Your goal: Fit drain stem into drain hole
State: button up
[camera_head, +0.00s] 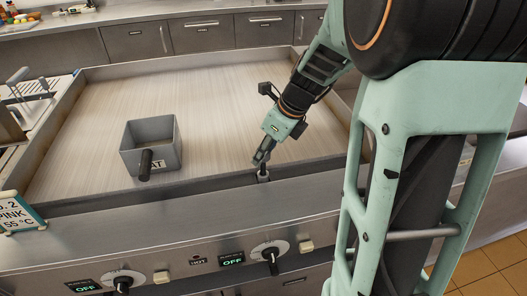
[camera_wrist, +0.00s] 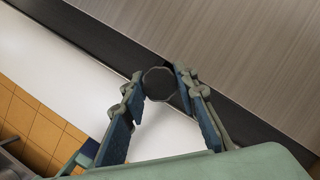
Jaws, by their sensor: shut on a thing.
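The drain stem (camera_head: 263,176) is a slim dark upright piece with a grey lower part, at the front gutter of the griddle in the head view. In the wrist view its round dark end (camera_wrist: 159,84) sits between the fingertips. My gripper (camera_head: 263,160) reaches down from the upper right and is shut on it; the fingers also show in the wrist view (camera_wrist: 160,88). The stem looks upright. The drain hole cannot be made out; the stem and gripper cover that part of the gutter. I cannot tell whether the stem's lower end is inside a hole.
A grey square bin (camera_head: 133,160) with a black handle stands on the griddle plate (camera_head: 215,70), left of my gripper. A small sign (camera_head: 20,213) stands at the far left. The front panel (camera_head: 190,262) carries knobs and OFF displays. The plate is otherwise clear.

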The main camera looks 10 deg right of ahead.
jog(key=shift+f+b, duration=0.4)
jog(key=shift+f, duration=0.4)
jog(key=o, duration=1.2)
jog(key=shift+o, duration=0.2)
jog(key=v, duration=1.2)
